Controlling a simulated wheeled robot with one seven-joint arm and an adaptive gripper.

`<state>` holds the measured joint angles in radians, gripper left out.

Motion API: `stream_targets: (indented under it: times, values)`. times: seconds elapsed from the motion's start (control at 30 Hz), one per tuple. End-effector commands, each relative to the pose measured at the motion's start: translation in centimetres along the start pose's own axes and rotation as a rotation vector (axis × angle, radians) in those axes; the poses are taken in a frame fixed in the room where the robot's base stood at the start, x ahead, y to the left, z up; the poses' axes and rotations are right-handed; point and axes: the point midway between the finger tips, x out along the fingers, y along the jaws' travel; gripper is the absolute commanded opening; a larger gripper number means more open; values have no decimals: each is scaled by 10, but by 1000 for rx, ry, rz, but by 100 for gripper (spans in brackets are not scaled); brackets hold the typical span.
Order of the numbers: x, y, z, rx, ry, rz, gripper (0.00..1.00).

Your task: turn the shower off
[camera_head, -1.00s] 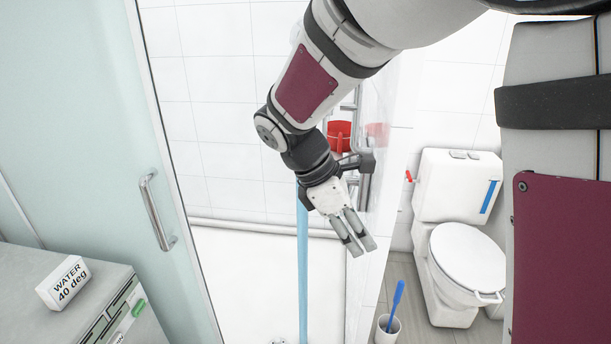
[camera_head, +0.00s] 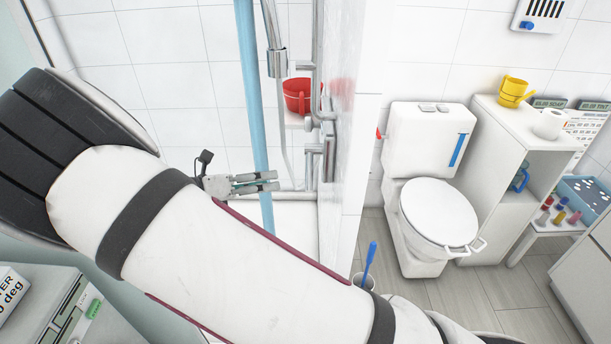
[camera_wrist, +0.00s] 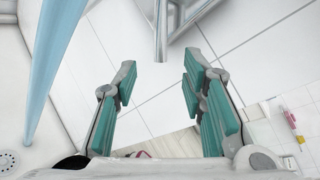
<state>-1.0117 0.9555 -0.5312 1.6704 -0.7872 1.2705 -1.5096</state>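The shower fixture (camera_head: 326,135) is a set of chrome parts on the white wall edge. I cannot tell which part is its handle. A hand shower (camera_head: 277,60) hangs above left of it. A straight light blue column (camera_head: 250,90), apparently running water, falls beside it and also shows at left in the wrist view (camera_wrist: 52,65). My gripper (camera_head: 278,181) points right, below and left of the fixture, close to the column in the picture. In the wrist view my gripper (camera_wrist: 163,78) is open and empty, and metal pipes (camera_wrist: 163,18) show beyond its fingertips.
A red bucket (camera_head: 298,95) is behind the fixture. The wall edge (camera_head: 350,150) separates the shower from the toilet (camera_head: 432,190).

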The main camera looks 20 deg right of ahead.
Motion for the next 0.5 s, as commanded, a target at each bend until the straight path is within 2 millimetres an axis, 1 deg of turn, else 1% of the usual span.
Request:
stream_targets:
  times: [0.03, 0.3, 0.5]
  values:
    - [9, -2, 0, -1, 2, -4, 38]
    - [63, -2, -1, -1, 3, -5, 38]
    - [97, -2, -1, 0, 3, -4, 38]
